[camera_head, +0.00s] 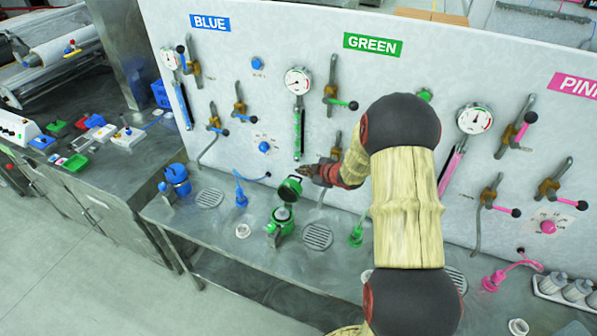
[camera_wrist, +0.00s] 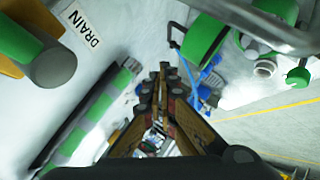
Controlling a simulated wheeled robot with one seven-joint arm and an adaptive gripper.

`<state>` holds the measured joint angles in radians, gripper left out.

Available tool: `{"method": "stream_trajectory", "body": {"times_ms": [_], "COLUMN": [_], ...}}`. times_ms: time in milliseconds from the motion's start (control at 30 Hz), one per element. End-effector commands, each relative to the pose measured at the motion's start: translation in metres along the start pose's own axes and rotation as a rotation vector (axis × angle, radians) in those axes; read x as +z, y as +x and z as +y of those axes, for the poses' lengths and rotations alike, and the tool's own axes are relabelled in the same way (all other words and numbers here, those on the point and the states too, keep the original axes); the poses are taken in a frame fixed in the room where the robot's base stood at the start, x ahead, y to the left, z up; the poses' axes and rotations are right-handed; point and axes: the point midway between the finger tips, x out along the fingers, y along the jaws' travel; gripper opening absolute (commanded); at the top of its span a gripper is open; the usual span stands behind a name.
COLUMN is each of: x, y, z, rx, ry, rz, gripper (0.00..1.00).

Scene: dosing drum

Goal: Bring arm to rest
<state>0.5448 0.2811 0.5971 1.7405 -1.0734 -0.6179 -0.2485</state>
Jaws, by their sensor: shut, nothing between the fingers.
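My gripper (camera_head: 309,171) is shut and empty in front of the green section of the wall panel, reaching left from my arm. It is just below the green-striped level tube (camera_head: 298,133) and above the green pot (camera_head: 281,222), whose lid (camera_head: 290,187) stands raised. In the wrist view my gripper's fingers (camera_wrist: 163,80) are together and point away from the camera. The striped tube (camera_wrist: 92,122) shows to their left, and a green-handled part (camera_wrist: 40,55) beside a DRAIN label (camera_wrist: 80,24) is at upper left. My arm hides part of the panel.
The white panel carries BLUE (camera_head: 210,23), GREEN (camera_head: 373,44) and PINK (camera_head: 578,86) signs, with gauges and protruding valve handles. A blue pot (camera_head: 175,180) stands on the steel bench (camera_head: 215,240) at left. Floor (camera_head: 90,280) at lower left is clear.

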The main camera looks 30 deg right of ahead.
Motion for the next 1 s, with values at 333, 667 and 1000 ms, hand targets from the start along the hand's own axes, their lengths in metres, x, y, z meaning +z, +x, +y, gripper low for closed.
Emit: {"method": "stream_trajectory", "body": {"times_ms": [333,667,1000], "x": [0.0,-0.015,-0.073], "y": [-0.035,-0.045,-0.139], "z": [0.002,0.017,0.008], "rx": [0.0,0.047,0.205], "ry": [0.0,0.019,0.275], "rz": [0.001,-0.06,-0.302], "gripper": [0.0,0.0,0.0]}}
